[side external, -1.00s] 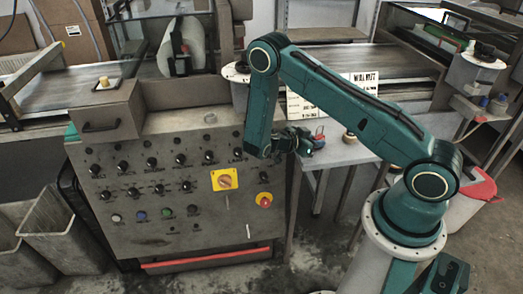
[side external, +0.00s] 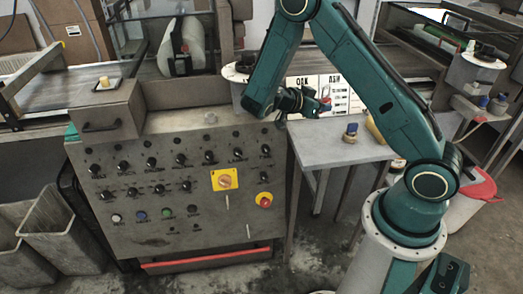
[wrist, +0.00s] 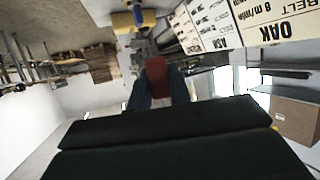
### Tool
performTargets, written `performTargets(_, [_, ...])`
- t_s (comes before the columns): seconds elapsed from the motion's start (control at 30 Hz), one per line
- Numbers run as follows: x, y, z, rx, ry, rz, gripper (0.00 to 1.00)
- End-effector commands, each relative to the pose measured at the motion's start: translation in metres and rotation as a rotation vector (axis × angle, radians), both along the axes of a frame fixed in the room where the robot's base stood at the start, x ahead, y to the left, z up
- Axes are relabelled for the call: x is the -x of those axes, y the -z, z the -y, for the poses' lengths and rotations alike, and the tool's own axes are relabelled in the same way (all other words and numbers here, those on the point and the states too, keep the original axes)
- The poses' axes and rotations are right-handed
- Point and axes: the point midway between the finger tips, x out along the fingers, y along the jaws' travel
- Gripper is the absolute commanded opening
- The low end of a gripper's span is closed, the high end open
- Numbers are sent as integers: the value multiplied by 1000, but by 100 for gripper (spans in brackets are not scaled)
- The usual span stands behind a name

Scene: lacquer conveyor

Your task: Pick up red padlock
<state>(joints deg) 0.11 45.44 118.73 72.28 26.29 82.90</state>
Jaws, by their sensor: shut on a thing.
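My gripper (side external: 316,103) is raised above the grey side table (side external: 330,150) and points to the right in the side view. It is shut on the red padlock (wrist: 157,68). In the wrist view the padlock sits between the two dark fingers as a small red block. In the side view only a small reddish patch of it (side external: 325,102) shows at the fingertips. The padlock is clear of the table top. Its shackle cannot be made out.
On the table stand a blue-and-yellow item (side external: 351,132) and a yellow item (side external: 375,130) partly behind my arm. White printed signs (side external: 337,92) stand behind my gripper. The control panel (side external: 180,190) is at left. The table's left part is bare.

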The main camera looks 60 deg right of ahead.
Motion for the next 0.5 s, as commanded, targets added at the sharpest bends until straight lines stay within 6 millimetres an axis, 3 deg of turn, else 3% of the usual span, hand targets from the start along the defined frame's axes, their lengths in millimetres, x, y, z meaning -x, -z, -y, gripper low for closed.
performTargets(0.2, [0, -35, 0, 1, 0, 3, 0])
performTargets(0.5, [0, -59, 0, 1, 0, 0, 0])
